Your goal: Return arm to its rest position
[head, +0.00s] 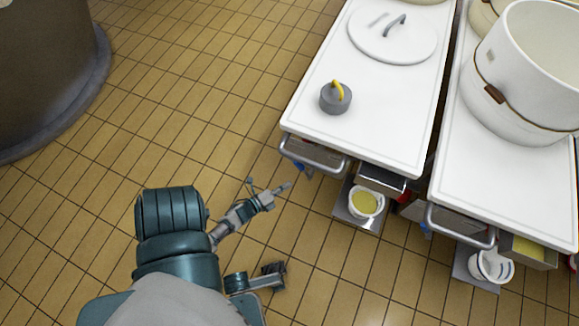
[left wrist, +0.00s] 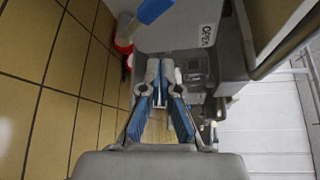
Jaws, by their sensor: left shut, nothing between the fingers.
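My left gripper (head: 284,187) is stretched out over the tiled floor, just left of the front end of the nearer white-topped cart (head: 375,130). It looks apart from the cart. In the left wrist view its blue-padded fingers (left wrist: 160,88) are together, with nothing between them.
A grey weight with a yellow handle (head: 336,98) and a white lid (head: 392,36) lie on the nearer cart. A white pot (head: 528,70) stands on the second cart. The cart's handle rail (head: 313,155) juts toward me. A large dark vat (head: 45,70) stands far left. Open floor lies between.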

